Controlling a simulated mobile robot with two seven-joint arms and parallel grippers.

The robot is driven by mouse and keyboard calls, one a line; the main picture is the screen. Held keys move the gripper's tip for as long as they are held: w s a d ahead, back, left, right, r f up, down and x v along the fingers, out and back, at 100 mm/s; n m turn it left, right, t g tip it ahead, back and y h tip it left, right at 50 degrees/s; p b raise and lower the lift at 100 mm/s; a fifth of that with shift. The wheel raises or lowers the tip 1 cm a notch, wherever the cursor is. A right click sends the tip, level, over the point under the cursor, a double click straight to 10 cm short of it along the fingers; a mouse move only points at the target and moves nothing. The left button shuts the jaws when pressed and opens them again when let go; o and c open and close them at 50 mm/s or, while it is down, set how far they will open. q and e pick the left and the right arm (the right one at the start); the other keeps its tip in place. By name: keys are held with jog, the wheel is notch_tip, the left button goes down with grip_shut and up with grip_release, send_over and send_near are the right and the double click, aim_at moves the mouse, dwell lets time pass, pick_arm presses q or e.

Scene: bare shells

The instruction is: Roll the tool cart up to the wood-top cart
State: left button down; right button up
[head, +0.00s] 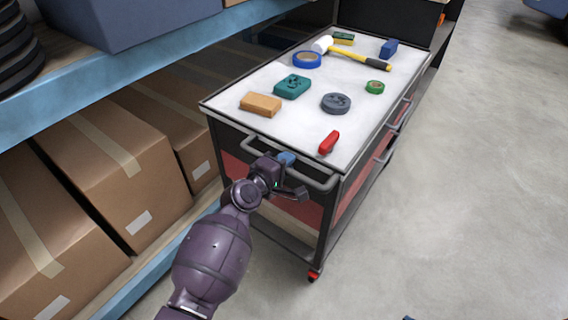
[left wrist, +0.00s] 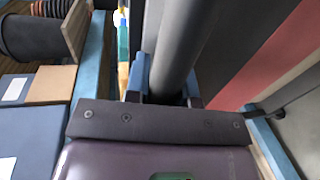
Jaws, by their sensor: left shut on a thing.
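The tool cart (head: 232,118) is a dark cart with red panels and a pale top, standing in the middle of the head view. Its front push handle (head: 322,186) is a grey bar. My left gripper (head: 284,170) is shut on this handle near its middle. In the left wrist view the handle (left wrist: 178,45) runs as a thick dark bar between the blue fingertips (left wrist: 166,90). I cannot make out a wood-top cart in these frames. My right gripper is not in view.
The cart top carries a mallet (head: 355,54), tape rolls (head: 307,60), a red item (head: 329,142) and several small blocks. A blue-edged shelf (head: 120,80) with cardboard boxes (head: 105,165) stands close on the left. Bare grey floor (head: 460,190) lies open on the right.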

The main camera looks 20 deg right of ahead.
pick_arm(q)
jog(key=shift+w+r, duration=0.1)
jog(key=shift+r, duration=0.15)
jog(key=c, duration=1.4)
grip_release()
jog(key=shift+d, duration=0.1)
jog(key=o, duration=0.4)
jog(key=shift+w+d+f, duration=0.1)
jog(key=shift+d+f, duration=0.05)
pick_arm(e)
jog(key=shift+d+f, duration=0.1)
pick_arm(q)
jog(key=p+v, duration=0.3)
jog(key=v, duration=0.8)
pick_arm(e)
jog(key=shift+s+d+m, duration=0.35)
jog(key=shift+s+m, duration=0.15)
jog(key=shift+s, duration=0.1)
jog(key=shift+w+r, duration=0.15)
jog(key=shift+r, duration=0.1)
